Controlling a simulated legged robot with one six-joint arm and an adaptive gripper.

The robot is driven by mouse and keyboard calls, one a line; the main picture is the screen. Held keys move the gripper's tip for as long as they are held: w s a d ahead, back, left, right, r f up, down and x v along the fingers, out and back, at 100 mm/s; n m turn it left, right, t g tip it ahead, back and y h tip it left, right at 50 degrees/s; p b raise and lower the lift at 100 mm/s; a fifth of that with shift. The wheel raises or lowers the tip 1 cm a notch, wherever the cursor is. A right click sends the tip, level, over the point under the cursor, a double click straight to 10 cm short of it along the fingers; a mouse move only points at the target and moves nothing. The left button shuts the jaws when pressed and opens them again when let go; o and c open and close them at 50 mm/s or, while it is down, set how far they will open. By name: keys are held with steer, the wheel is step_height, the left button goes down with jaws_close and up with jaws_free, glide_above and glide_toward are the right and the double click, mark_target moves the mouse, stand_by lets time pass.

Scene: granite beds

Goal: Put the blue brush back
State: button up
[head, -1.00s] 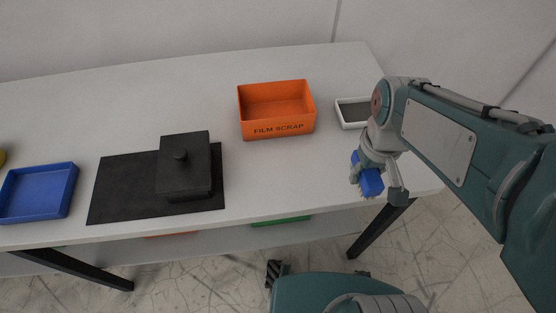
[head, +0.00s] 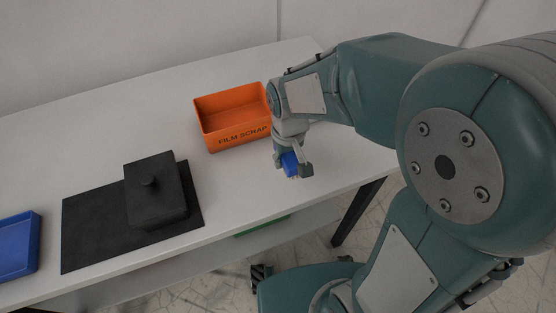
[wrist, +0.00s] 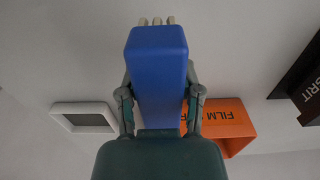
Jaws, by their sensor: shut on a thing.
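The blue brush (head: 290,164) is held in my gripper (head: 291,167), above the right part of the table, just in front of the orange bin. In the wrist view the blue brush (wrist: 157,75) is a long blue block with pale bristles at its far end. My gripper (wrist: 160,103) has a finger on each side of it. A white-rimmed tray with a grey inside (wrist: 84,117) shows at the left in the wrist view; in the head view now my arm hides it.
An orange bin marked FILM SCRAP (head: 232,141) stands near the brush. A black lidded box (head: 153,190) sits on a black mat (head: 85,240). A blue tray (head: 36,245) is at the far left. The table's front strip (head: 240,204) is clear.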

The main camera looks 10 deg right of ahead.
mark_target(281, 172)
steer(key=f, duration=0.1)
steer(key=w+f, duration=0.2)
steer(key=shift+a, duration=0.3)
step_height(281, 172, down, 3)
steer(key=shift+w+a+r, duration=0.1)
steer(key=shift+a+r, duration=0.05)
steer(key=shift+a+f, duration=0.25)
steer(key=shift+f, duration=0.15)
steer(key=shift+d, duration=0.2)
steer(key=o, duration=1.1)
steer(key=shift+a, duration=0.1)
